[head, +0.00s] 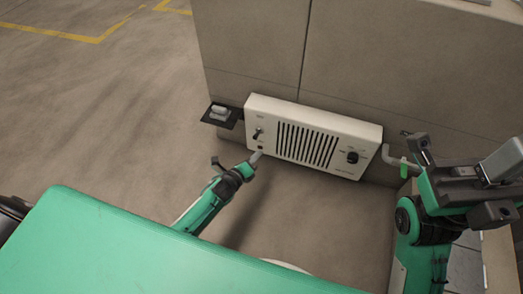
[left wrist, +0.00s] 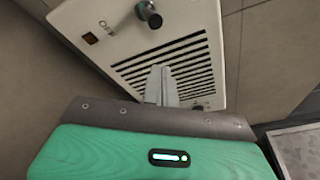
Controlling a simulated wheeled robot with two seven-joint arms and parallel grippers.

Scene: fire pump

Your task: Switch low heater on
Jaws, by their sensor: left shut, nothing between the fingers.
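The heater (head: 325,123) is a white box with dark vertical vent slots, low on the grey wall. A lever-like switch (head: 257,133) is at its left end, with a small dark indicator window below it. A black dial (head: 352,157) is at its right end. My left gripper (head: 256,156) is at the heater's lower left corner, just below the switch, shut and empty. In the left wrist view, the shut fingers (left wrist: 161,82) lie over the vents. The switch (left wrist: 148,13) and an amber-brown window (left wrist: 91,38) show beyond them. Contact cannot be told. My right gripper (head: 499,165) is at the right.
A black bracket (head: 221,117) with a pale object on it is left of the heater. Open concrete floor (head: 110,120) lies to the left.

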